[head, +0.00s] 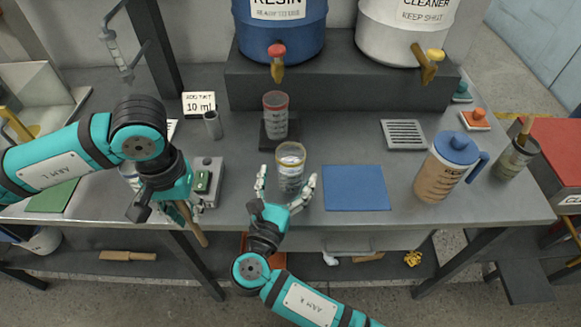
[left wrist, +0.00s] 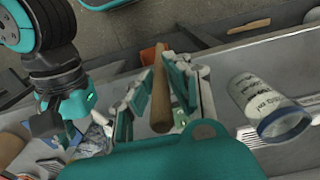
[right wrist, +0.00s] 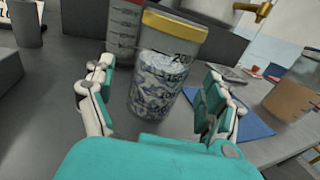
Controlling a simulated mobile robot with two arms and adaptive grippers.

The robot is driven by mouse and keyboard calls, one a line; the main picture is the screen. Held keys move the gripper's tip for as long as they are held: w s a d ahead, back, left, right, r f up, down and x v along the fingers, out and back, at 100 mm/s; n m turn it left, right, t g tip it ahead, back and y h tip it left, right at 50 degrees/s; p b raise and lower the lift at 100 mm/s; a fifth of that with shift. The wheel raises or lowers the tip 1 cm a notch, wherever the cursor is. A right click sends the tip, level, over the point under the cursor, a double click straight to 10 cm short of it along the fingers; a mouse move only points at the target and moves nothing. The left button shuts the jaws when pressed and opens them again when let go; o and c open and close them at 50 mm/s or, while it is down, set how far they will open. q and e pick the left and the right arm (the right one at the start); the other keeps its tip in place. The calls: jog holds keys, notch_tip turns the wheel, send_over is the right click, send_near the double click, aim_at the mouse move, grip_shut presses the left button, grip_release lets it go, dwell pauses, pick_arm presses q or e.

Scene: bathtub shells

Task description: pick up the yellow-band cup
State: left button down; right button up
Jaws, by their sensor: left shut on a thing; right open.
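The yellow-band cup (head: 291,172) stands upright on the grey bench, clear with measuring marks and patterned contents. In the right wrist view the cup (right wrist: 158,85) shows its yellow rim band, between the fingers. My right gripper (head: 287,184) is open, with one finger to each side of it; gaps show between fingers and cup. My left gripper (head: 188,212) is shut on a wooden stick (left wrist: 161,92), near the bench's front edge. The stick slants down past the edge in the head view (head: 198,232).
A red-band cup (head: 275,117) stands on a dark pad behind the yellow-band cup. A blue mat (head: 356,188) and a blue-lidded jug (head: 443,172) are to the right. A blue-rimmed cup (left wrist: 268,108) shows in the left wrist view. Resin (head: 280,35) and cleaner (head: 395,35) barrels stand behind.

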jog(key=shift+x, duration=0.85)
jog(key=shift+f, duration=0.1)
jog(key=shift+c, duration=0.4)
jog(key=c, duration=1.4)
